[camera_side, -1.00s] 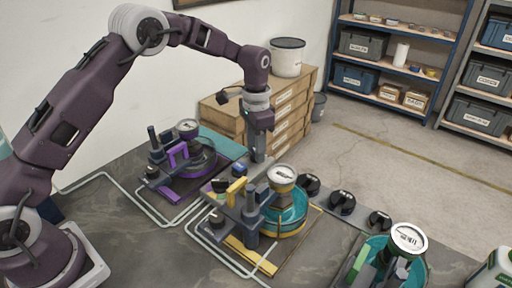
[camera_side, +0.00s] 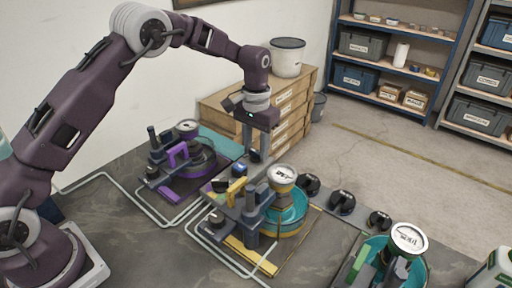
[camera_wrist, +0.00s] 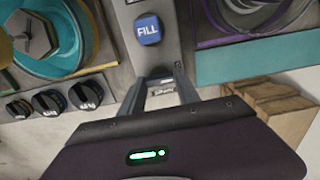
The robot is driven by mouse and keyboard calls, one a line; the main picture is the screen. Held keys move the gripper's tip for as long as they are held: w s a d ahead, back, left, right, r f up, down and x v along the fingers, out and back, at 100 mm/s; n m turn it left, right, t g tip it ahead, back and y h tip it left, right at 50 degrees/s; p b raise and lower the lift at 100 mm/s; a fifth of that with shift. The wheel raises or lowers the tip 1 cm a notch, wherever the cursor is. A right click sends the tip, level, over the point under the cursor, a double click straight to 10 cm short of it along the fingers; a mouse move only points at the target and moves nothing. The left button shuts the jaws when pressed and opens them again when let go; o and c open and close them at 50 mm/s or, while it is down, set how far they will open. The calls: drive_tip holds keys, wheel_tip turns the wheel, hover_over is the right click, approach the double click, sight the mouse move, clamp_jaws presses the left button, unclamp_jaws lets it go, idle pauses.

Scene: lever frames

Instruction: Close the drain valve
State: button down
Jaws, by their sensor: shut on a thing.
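My gripper (camera_side: 258,153) points down between the purple-marked unit (camera_side: 185,158) and the yellow-marked unit (camera_side: 245,215) in the side view. In the wrist view my gripper (camera_wrist: 162,75) is shut on a small grey handle (camera_wrist: 163,90). The handle has a pale label too small to read surely, so I cannot tell if it is the drain valve. A blue block marked FILL (camera_wrist: 148,29) sits on a grey panel just beyond the fingertips. It also shows beside the gripper in the side view (camera_side: 239,168).
Several black knobs (camera_side: 341,202) stand right of the yellow-marked unit. A green-marked unit (camera_side: 385,262) is at the front right. Wooden drawers (camera_side: 290,105) with a white bucket (camera_side: 288,57) stand behind. Pale pipes (camera_side: 130,195) run along the table.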

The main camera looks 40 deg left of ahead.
idle(0.3)
drive_tip(key=c, duration=0.9)
unclamp_jaws()
wheel_tip(320, 180, up, 7)
drive_tip(key=shift+r, duration=0.1)
